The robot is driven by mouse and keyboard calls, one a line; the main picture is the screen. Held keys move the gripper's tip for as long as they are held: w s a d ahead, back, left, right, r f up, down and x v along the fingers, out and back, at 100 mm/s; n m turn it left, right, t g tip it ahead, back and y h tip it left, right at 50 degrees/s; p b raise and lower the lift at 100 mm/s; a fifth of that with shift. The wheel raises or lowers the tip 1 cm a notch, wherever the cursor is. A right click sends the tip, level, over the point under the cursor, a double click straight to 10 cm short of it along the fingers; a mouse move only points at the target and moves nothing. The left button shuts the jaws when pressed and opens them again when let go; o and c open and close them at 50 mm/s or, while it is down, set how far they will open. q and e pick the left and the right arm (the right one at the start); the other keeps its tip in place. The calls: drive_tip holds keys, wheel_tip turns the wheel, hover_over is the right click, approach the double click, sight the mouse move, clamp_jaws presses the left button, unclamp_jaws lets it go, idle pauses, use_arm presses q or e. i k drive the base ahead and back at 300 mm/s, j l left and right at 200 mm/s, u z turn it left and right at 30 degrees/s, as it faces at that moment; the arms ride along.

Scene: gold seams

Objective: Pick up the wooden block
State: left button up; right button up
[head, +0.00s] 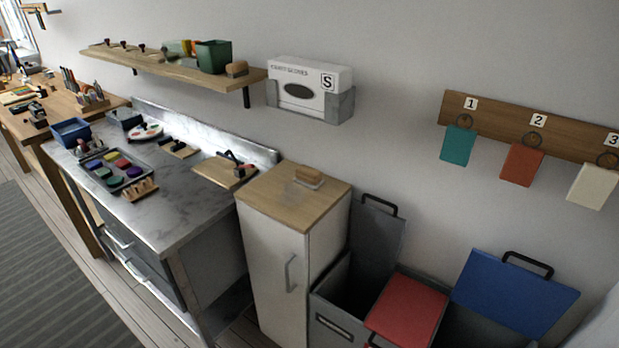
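Several wooden pieces could be the wooden block, and I cannot tell which one it is. A small slotted wooden block (140,190) lies on the grey counter in front of a tray of coloured discs. A tan rounded block (309,174) rests on a small pale dish on the narrow cabinet's wooden top. Another tan rounded piece (237,68) sits at the right end of the wall shelf. Neither of my grippers shows in the head view.
The marbled counter (180,220) has clear room at its front. A glove box (310,90) hangs above the cabinet top (260,200). Right of the cabinet, bins have raised grey (377,230) and blue (515,300) lids and a lower red lid (407,308).

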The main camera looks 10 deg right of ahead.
sight(308, 177)
drive_tip(key=z, duration=0.4)
drive_tip(key=i+j+z, duration=0.15)
drive_tip(key=j+z, duration=0.15)
drive_tip(key=i+j+z, duration=0.25)
drive_tip(key=j+z, duration=0.6)
drive_tip(key=j, duration=0.2)
